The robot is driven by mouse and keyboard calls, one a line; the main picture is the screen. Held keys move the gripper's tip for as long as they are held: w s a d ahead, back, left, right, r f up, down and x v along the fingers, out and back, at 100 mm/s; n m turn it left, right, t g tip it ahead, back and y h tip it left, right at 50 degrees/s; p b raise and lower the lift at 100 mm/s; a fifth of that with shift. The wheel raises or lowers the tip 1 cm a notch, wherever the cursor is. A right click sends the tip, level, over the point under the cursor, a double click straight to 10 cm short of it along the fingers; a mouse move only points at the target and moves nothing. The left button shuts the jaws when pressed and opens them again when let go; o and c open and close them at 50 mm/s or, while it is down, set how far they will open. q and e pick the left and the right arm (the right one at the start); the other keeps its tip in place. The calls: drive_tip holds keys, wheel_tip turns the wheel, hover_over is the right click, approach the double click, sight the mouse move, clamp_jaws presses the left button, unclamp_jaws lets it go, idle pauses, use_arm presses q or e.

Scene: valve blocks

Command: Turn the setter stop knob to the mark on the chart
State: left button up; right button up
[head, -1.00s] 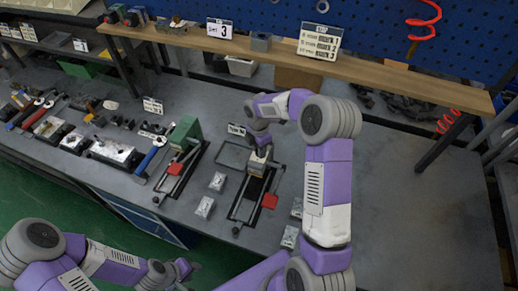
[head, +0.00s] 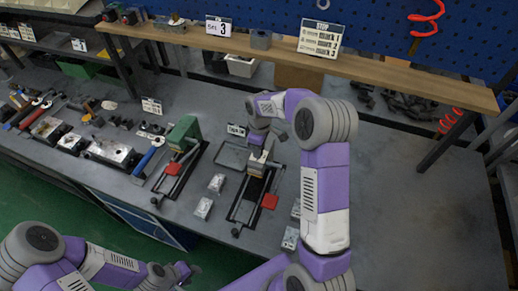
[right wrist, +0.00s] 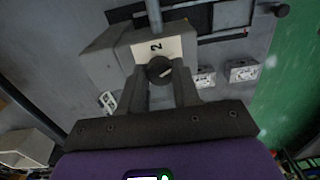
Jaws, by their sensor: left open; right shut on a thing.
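The stop knob (right wrist: 160,70) is a dark round knob on a grey block, below a pale plate (right wrist: 157,48) marked 2. My right gripper (right wrist: 161,80) is shut on the knob, one finger on each side. In the head view my right gripper (head: 259,137) is at the setter (head: 256,165), and the arm and gripper hide its knob. The chart (head: 320,38) stands on the shelf with several rows of small marks, the lowest reading mark 3. A card (head: 218,27) to its left shows a 3. My left gripper (head: 183,273) is open and empty at the bottom, off the bench.
A green press (head: 185,134) with a red pad stands left of the setter. Small grey blocks (head: 203,208) lie between and in front of them. An empty tray (head: 233,156) is behind. Bench right of my right arm (head: 410,210) is clear.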

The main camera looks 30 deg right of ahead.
drive_tip(key=m, duration=0.5)
drive_tip(key=shift+b, duration=0.3)
drive_tip(key=shift+r, duration=0.1)
idle(0.3)
drive_tip(key=o, duration=1.1)
drive_tip(key=shift+c, duration=0.2)
wheel_tip(320, 180, up, 8)
drive_tip(key=shift+d+f, duration=0.1)
drive_tip(key=shift+f, duration=0.15)
